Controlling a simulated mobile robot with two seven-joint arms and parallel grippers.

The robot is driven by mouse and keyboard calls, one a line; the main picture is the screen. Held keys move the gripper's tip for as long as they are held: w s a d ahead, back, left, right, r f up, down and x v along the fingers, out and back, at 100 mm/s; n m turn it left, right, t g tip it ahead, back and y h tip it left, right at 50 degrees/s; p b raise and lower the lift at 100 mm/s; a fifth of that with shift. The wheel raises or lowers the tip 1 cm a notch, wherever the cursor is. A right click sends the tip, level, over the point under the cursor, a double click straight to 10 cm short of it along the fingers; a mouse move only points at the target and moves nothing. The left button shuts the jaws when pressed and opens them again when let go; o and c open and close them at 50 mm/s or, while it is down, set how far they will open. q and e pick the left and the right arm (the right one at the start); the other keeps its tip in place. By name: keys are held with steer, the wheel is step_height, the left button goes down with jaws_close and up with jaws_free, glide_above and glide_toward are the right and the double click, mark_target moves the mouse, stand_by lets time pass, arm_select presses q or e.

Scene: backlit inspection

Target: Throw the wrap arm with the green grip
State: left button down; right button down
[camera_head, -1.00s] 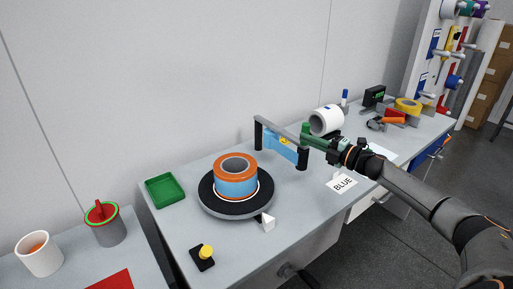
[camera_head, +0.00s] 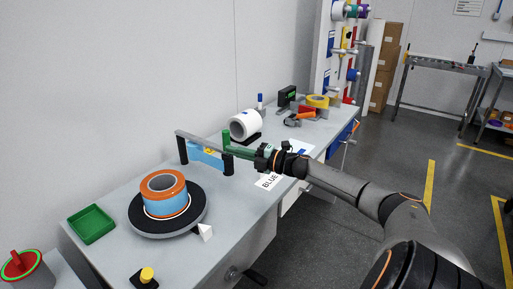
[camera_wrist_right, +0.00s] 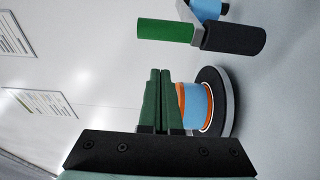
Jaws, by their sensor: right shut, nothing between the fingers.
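The wrap arm (camera_head: 197,139) is a grey bar between two dark posts, with a blue strip (camera_head: 204,156) below it. Its green grip (camera_head: 226,138) stands upright at the right end; in the right wrist view the green grip (camera_wrist_right: 168,33) shows beside the dark post (camera_wrist_right: 233,38). My right gripper (camera_head: 231,152) is shut and empty close to the grip. In the wrist view its green fingers (camera_wrist_right: 158,75) are together, apart from the grip. An orange and blue roll (camera_head: 165,194) sits on the black turntable (camera_head: 143,221). My left gripper is not in view.
A green tray (camera_head: 91,224) and a yellow button (camera_head: 146,274) are near the turntable. A white roll (camera_head: 244,125), a card marked BLUE (camera_head: 268,181) and tools stand further right on the bench (camera_head: 120,195). The front middle of the bench is mostly clear.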

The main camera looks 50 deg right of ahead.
steer(key=s+d, duration=0.3)
steer(key=s, duration=0.2)
steer(key=shift+s+d, duration=0.25)
steer(key=shift+d, duration=0.1)
